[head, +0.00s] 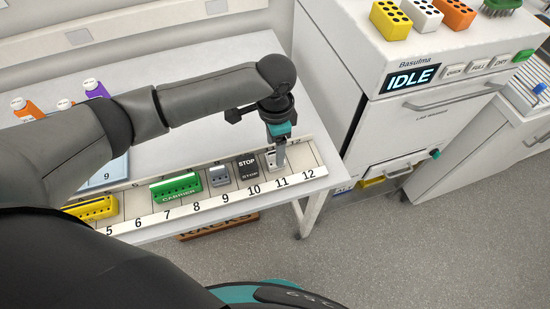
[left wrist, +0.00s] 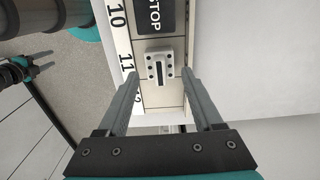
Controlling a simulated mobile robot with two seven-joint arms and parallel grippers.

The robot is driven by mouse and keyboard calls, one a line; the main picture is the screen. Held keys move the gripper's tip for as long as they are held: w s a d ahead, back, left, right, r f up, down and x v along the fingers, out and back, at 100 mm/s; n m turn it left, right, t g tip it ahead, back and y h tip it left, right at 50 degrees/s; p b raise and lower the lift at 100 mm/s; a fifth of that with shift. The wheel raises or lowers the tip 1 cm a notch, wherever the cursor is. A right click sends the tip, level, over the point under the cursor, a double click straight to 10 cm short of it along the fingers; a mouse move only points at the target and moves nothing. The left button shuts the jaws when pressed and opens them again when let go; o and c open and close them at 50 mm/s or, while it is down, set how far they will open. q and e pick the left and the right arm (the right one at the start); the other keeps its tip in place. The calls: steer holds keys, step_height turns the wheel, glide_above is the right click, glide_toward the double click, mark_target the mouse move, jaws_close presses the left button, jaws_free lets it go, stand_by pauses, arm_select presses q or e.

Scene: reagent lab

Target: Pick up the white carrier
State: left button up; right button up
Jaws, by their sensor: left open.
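The white carrier (left wrist: 160,66) is a small pale block with holes and a dark slot in its top. It sits in slot 11 of the numbered rack strip, beside the black STOP tile. In the head view the white carrier (head: 271,161) is partly hidden by my left gripper (head: 280,158), which points down over it. In the left wrist view my left gripper (left wrist: 160,78) is open and empty, with its fingers apart on either side of the carrier's line. My right gripper (left wrist: 42,64) shows small at the left of the wrist view; its jaw state is unclear.
A grey block (head: 220,176) and the STOP tile (head: 247,166) stand left of the carrier. A green carrier (head: 176,187) and a yellow one (head: 92,208) are further left. The IDLE machine (head: 400,110) stands right of the table, across a gap.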

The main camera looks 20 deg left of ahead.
arm_select(q)
step_height(320, 180, down, 4)
jaws_close()
stand_by(0.6)
